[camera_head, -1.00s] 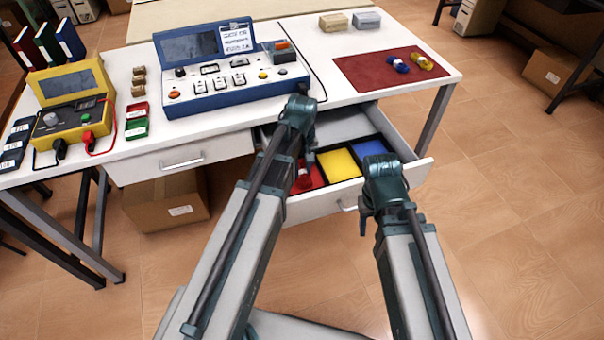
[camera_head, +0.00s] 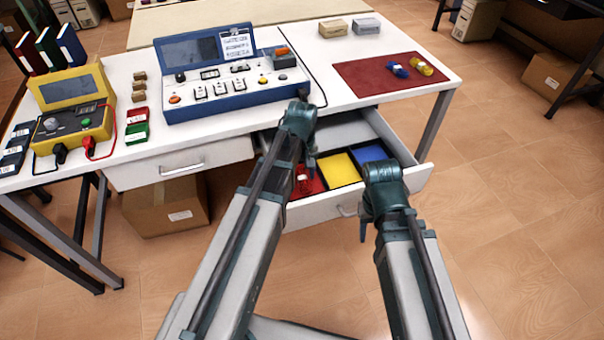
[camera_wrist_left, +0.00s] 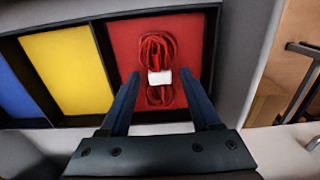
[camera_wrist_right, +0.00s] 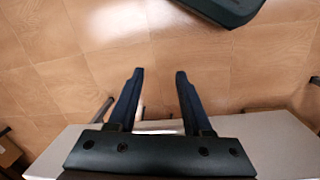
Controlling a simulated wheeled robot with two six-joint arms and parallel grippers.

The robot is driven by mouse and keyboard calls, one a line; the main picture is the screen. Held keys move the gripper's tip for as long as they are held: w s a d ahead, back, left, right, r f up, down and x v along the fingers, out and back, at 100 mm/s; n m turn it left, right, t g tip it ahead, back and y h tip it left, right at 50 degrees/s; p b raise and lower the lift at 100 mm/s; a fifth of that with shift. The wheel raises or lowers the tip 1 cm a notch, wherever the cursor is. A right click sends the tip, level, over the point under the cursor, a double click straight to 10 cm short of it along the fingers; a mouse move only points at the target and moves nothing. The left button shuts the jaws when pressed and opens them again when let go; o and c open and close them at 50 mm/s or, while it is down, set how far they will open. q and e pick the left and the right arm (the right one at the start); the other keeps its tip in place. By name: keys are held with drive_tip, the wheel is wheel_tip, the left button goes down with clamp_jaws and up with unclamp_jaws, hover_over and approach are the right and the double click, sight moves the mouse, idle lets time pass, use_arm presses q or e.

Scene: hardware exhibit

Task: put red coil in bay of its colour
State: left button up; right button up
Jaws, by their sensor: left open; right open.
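The red coil (camera_wrist_left: 158,50), with a white band around its middle, lies in the red bay (camera_wrist_left: 195,40) of the open drawer in the left wrist view. It also shows in the head view (camera_head: 303,182), partly hidden by my left arm. My left gripper (camera_wrist_left: 165,85) is open, its fingers either side of the coil's lower part in the picture and apart from it. In the head view my left gripper (camera_head: 308,165) hangs over the drawer. My right gripper (camera_wrist_right: 158,75) is open and empty, in front of the drawer over the floor.
The yellow bay (camera_head: 340,167) and blue bay (camera_head: 370,151) are empty. On the table, a blue coil (camera_head: 398,68) and a yellow coil (camera_head: 421,66) lie on a dark red mat (camera_head: 365,82). A blue-framed console (camera_head: 235,80) stands behind the drawer.

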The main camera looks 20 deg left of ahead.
sight(302, 177)
use_arm(q)
wheel_tip(302, 177, up, 12)
drive_tip(key=p, duration=1.2)
drive_tip(key=s+d+m, duration=0.3)
drive_tip(key=s, duration=0.1)
drive_tip(key=s+d+m, duration=0.4)
drive_tip(key=s, duration=0.1)
drive_tip(key=s+d+m+y, duration=0.1)
drive_tip(key=s+d+m, duration=0.2)
drive_tip(key=s, duration=0.2)
drive_tip(key=shift+s+d+r+m, duration=0.15)
drive_tip(key=shift+d+m, duration=0.1)
drive_tip(key=shift+m, duration=0.05)
wheel_tip(302, 177, up, 5)
drive_tip(key=p, duration=0.5)
